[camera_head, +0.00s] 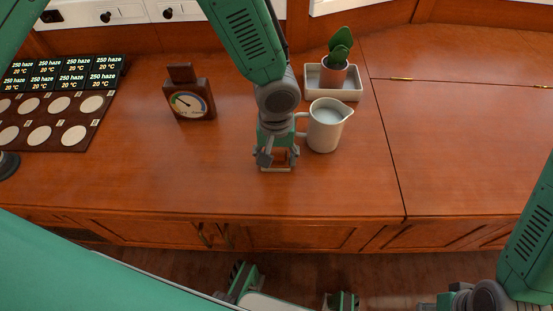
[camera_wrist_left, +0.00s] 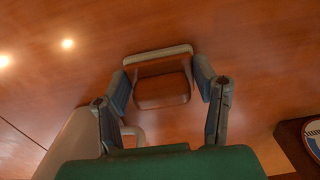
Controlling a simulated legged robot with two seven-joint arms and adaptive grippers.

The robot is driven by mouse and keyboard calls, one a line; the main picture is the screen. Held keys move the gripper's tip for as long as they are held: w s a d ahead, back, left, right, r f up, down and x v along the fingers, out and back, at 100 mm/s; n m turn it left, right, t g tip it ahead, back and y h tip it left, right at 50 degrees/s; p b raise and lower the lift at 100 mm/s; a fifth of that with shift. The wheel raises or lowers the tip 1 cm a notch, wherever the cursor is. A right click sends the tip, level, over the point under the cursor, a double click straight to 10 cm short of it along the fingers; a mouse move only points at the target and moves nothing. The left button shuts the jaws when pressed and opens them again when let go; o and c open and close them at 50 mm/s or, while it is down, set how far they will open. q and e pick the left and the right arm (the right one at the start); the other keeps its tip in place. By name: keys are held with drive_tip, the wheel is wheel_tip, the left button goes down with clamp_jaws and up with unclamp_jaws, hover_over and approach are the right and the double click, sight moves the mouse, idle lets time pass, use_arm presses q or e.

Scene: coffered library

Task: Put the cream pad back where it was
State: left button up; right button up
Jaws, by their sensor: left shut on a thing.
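My left gripper (camera_head: 277,158) is low over the wooden counter, just left of the cream jug. It is shut on a small block with a cream edge, which I take to be the cream pad (camera_head: 277,170). In the left wrist view the fingers of my left gripper (camera_wrist_left: 163,88) stand on both sides of this cream strip (camera_wrist_left: 157,54), with a brown part on its near side. I cannot tell whether it touches the counter. A dark mat (camera_head: 73,134) with rows of round cream discs lies at the far left. My right gripper is not in view.
The cream jug (camera_head: 325,128) stands close right of my left gripper, its handle towards it. A brown dial gauge (camera_head: 190,103) stands to the left. Behind the jug, a potted plant (camera_head: 334,72) sits in a white tray (camera_head: 311,92).

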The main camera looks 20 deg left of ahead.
sight(273, 152)
use_arm(q)
drive_tip(key=shift+a+f, duration=0.1)
drive_tip(key=shift+a, duration=0.3)
drive_tip(key=o, duration=1.4)
drive_tip(key=shift+a, duration=0.2)
drive_tip(key=shift+o, duration=0.5)
drive_tip(key=shift+a+f, duration=0.15)
drive_tip(key=shift+a, duration=0.05)
drive_tip(key=shift+d, duration=0.45)
drive_tip(key=shift+d+r, duration=0.1)
drive_tip(key=shift+r, duration=0.2)
drive_tip(key=r+p, duration=0.1)
drive_tip(key=r, duration=0.2)
drive_tip(key=r+p, duration=0.2)
drive_tip(key=r, duration=0.2)
drive_tip(key=r+p, duration=0.1)
drive_tip(key=r, duration=0.3)
drive_tip(key=shift+w+a+r+p, duration=0.1)
drive_tip(key=shift+a+p, duration=0.15)
drive_tip(key=shift+p, duration=0.05)
drive_tip(key=shift+d+r, duration=0.15)
drive_tip(key=shift+r, duration=0.15)
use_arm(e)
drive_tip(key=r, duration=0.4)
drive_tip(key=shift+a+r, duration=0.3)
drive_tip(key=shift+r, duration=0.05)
use_arm(q)
drive_tip(key=shift+a, duration=0.2)
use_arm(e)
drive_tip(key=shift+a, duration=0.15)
